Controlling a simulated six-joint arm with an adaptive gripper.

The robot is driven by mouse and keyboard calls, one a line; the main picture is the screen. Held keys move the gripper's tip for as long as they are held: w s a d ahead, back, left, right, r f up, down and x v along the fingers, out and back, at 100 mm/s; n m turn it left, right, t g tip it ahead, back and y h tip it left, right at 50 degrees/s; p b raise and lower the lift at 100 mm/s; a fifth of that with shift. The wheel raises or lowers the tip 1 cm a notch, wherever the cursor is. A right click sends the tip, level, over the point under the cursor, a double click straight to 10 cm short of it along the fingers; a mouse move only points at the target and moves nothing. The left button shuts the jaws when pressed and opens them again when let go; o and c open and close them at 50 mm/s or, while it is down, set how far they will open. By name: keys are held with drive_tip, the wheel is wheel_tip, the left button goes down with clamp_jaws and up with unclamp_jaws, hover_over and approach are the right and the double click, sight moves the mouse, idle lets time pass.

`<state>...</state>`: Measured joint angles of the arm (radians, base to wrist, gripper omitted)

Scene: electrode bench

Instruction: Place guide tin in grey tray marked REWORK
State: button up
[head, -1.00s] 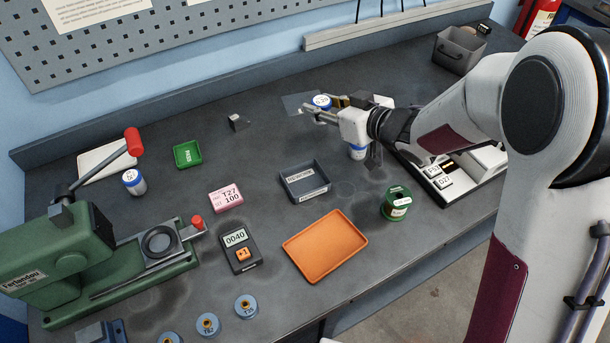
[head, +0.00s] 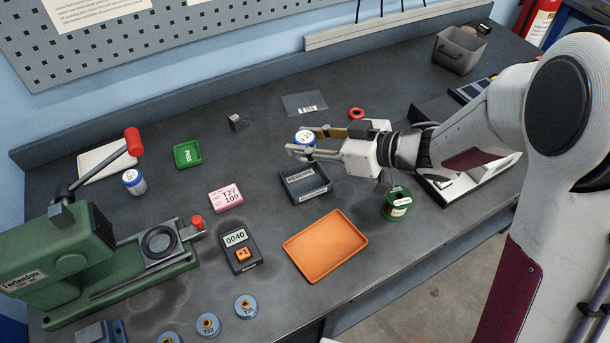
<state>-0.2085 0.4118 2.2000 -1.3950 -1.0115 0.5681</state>
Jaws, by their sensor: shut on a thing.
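My gripper (head: 306,144) is shut on a small tin (head: 304,136) with a white lid and blue markings; its lettering is too small to read. The tin is between the fingertips, above the bench near the back edge of the grey tray. The grey tray (head: 318,196) sits mid-bench with a label that appears to read REWORK. A similar white-lidded tin (head: 134,182) stands at the left by the press.
An orange tray (head: 325,247) lies in front of the grey tray.

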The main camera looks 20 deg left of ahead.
sight(287, 169)
drive_tip(key=shift+f, duration=2.95)
drive_tip(key=shift+f, duration=2.05)
drive_tip(key=shift+f, duration=0.15)
drive_tip(key=o, duration=0.9)
